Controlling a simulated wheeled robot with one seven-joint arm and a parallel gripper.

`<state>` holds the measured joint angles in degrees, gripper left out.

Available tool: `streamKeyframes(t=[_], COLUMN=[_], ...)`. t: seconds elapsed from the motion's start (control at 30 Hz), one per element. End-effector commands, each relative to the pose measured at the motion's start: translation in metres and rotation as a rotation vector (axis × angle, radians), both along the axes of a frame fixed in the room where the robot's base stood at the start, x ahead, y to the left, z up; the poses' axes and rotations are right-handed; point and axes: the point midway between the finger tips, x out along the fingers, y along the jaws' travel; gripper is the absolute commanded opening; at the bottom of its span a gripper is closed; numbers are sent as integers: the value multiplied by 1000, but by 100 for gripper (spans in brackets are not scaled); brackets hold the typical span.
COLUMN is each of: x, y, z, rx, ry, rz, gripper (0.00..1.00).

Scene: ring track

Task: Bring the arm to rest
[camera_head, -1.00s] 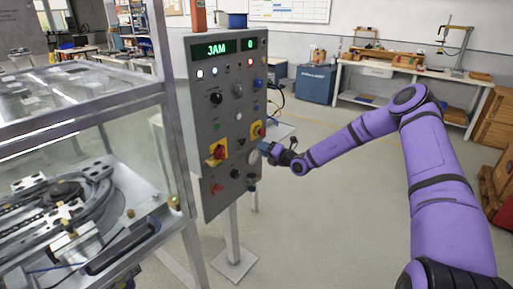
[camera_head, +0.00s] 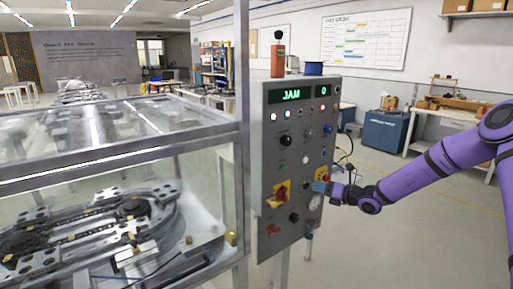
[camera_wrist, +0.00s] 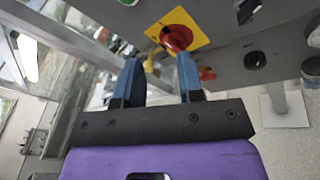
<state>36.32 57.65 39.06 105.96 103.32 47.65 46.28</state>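My purple arm reaches in from the right of the head view. My gripper (camera_head: 322,187) is at the face of the grey control panel (camera_head: 262,150), just below a red rotary knob on a yellow plate (camera_head: 321,173). In the wrist view my gripper (camera_wrist: 158,72) has its two blue fingers apart, with nothing seen held between them. A red knob (camera_wrist: 177,38) on a yellow plate is just beyond the fingertips. Whether a finger touches the panel I cannot tell. The panel display (camera_head: 291,95) reads JAM and 0.
A glass-walled enclosure (camera_head: 120,155) with a metal ring track (camera_head: 95,225) stands left of the panel. A second red-and-yellow knob (camera_head: 281,194) is on the panel. A blue cabinet (camera_head: 384,131) and a workbench (camera_head: 440,117) stand behind. The floor right of the panel is clear.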

Motion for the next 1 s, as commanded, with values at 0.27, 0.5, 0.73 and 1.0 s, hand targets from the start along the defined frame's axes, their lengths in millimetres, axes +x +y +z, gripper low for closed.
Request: streamKeyframes(t=[0.27,0.5,0.73,1.0], x=[-56,-111,-166,-233], y=[39,57,62,56], z=[59,101,138,177], rx=[-348,-623,-868,-1137], ry=[-254,-467,-662,-878], rz=[280,513,730,976], gripper=[35,35,35,35])
